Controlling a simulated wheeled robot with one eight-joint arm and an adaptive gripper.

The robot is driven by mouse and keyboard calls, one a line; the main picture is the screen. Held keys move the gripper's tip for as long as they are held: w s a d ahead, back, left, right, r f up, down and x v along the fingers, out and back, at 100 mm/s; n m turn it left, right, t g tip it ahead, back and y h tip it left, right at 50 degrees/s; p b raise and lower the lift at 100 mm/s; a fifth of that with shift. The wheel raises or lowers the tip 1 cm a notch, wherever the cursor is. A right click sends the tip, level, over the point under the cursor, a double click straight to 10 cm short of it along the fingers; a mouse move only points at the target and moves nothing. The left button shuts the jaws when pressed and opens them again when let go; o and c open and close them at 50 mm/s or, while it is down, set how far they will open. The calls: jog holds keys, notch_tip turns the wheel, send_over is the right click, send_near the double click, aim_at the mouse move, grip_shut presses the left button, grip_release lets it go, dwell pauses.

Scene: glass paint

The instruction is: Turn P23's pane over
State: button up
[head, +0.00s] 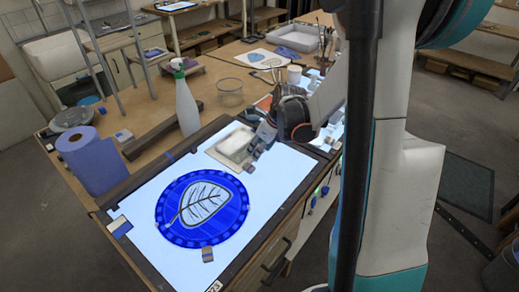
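A round blue pane (170,217) with a pale leaf drawn in dark lines lies flat on a lit white panel (275,180) at the near end of the workbench. A label ending in "23" (213,287) shows at the panel's near edge. My gripper (258,146) is low over the panel's far part, beyond the pane and apart from it. It is beside a pale square pad or tray (230,147). Its fingers are small and partly hidden, so I cannot tell whether they are open or shut.
Small blocks (207,254) sit at the pane's rim. A blue paper roll (93,160), a spray bottle (186,108) and a glass bowl (230,93) stand left of and behind the panel. A dark bar (150,180) runs along the panel's left side. The panel right of the pane is clear.

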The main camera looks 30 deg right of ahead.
jog(key=v, duration=1)
jog(key=shift+s+r, duration=0.15)
jog(key=shift+r, duration=0.25)
